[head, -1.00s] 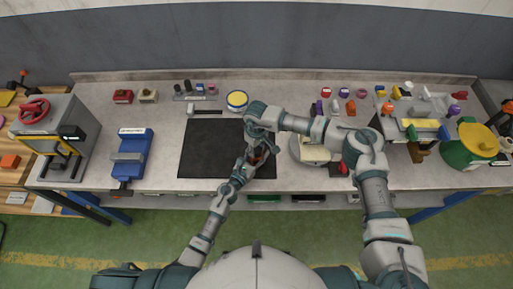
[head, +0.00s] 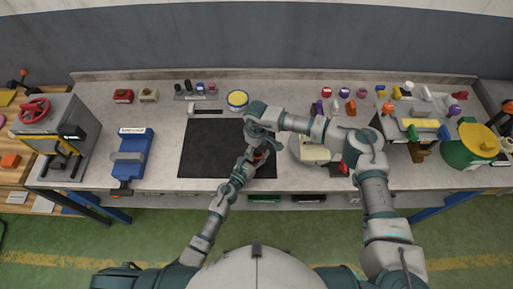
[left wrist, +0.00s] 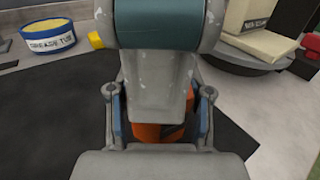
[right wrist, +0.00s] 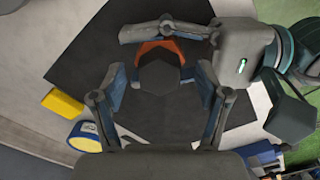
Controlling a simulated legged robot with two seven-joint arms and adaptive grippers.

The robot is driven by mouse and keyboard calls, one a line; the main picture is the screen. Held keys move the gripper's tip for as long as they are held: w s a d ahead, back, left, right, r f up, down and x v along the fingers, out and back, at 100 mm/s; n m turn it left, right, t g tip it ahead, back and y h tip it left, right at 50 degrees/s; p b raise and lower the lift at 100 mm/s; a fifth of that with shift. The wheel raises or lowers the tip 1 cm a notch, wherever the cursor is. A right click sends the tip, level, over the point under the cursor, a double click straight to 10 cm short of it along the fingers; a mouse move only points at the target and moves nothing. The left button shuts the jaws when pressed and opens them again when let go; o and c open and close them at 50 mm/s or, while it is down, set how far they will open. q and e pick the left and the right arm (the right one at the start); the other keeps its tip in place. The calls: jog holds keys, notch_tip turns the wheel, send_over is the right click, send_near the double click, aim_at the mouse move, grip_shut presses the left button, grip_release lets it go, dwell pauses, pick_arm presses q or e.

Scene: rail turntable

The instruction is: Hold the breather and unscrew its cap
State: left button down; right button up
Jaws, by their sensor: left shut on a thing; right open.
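The breather has an orange body (right wrist: 158,49) and a dark grey hexagonal cap (right wrist: 166,77). My left gripper (left wrist: 158,118) is shut on the orange body (left wrist: 150,132) and holds it over the black mat; the arm above hides most of it. In the right wrist view, my right gripper (right wrist: 162,85) is open, with one finger on each side of the cap and gaps visible. In the head view, both grippers meet over the mat's right edge, and only a little of the breather (head: 261,154) shows.
The black mat (head: 210,150) is mostly bare. A grease tub (head: 237,100) stands behind it, beside a small yellow block (left wrist: 95,40). A round turntable (head: 296,152) bearing a cream block (head: 318,151) is close on the right. A blue vise (head: 131,158) stands on the left.

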jog(key=shift+r, duration=2)
jog(key=m, duration=1.2)
jog(key=shift+d, duration=0.15)
